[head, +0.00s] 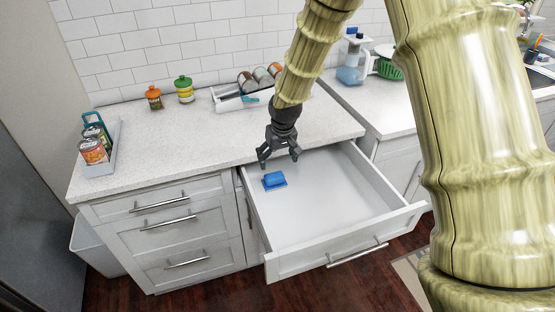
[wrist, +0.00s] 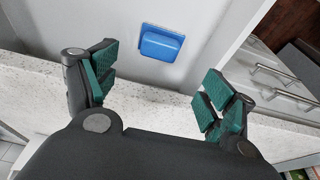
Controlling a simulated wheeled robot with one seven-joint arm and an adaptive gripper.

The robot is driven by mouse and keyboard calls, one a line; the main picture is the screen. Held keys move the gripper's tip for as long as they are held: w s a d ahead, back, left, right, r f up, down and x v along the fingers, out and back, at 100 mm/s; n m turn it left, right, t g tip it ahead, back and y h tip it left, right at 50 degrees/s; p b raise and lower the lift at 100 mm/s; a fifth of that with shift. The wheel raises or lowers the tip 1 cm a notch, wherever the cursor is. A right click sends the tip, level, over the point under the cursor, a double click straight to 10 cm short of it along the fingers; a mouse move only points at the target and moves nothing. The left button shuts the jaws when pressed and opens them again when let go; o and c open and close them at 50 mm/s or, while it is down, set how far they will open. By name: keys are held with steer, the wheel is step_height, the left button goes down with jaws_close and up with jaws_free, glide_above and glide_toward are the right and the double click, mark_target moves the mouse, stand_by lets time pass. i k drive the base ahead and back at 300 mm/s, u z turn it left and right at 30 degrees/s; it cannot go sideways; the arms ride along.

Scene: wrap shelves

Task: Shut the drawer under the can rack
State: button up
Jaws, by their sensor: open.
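A wide white drawer (head: 325,205) stands pulled far out of the right part of the counter in the head view. Its front panel (head: 300,262) carries a metal bar handle (head: 357,255). A rack (head: 238,102) with several cans lying on their sides stands at the back of the counter, behind this drawer. My gripper (head: 279,158) is open and empty, pointing down over the back left of the drawer. It is apart from the handle. In the wrist view its fingers (wrist: 158,86) are spread, with the drawer floor and counter edge beyond.
A blue block-like object (head: 274,180) lies in the drawer's back left; it also shows in the wrist view (wrist: 160,44). A caddy (head: 113,150) with upright cans and two jars (head: 184,90) stand on the counter. Shut drawers (head: 165,222) are left. Wood floor (head: 330,292) lies in front.

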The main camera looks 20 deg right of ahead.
mark_target(335, 204)
steer(key=z, duration=1.3)
